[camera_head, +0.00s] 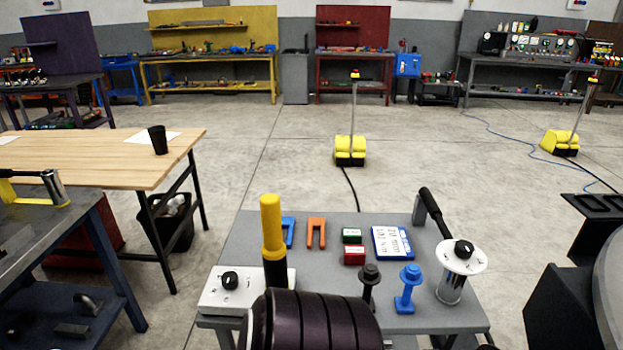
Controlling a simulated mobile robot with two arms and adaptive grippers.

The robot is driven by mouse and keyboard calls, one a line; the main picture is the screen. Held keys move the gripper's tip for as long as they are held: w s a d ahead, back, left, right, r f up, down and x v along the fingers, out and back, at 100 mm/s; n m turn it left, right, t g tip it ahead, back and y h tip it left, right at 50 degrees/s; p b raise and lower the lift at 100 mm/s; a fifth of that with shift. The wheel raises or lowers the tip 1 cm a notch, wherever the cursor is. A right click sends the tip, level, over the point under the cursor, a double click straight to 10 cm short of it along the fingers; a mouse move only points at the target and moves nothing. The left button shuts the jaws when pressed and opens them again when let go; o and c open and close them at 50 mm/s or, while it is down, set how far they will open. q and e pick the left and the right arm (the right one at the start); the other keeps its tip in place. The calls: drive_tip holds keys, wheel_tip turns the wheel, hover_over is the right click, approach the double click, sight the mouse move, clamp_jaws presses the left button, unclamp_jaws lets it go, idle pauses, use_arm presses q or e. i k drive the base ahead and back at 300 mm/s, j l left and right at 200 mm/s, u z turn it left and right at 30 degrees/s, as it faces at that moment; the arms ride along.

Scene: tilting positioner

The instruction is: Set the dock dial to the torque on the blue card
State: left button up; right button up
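The blue card (380,241) lies on the grey table in front of me, with a white label (393,242) whose print is too small to read surely. A round white dial (478,259) with a black knob (463,249) sits on a silver cylinder at the table's right, beside a black handle. A white box (212,293) with a black knob (230,280) stands at the table's left front. I cannot tell which one is the dock dial, nor read either setting. Neither of my grippers is in view.
On the grey table (335,283) are a yellow-handled tool (272,228), blue (288,231) and orange (316,232) forks, green (352,236) and red (355,254) blocks, and black (370,286) and blue (408,288) knobbed posts. A dark ribbed cylinder (315,322) blocks the front edge.

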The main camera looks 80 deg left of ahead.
sight(230, 279)
drive_tip(key=u, duration=3.1)
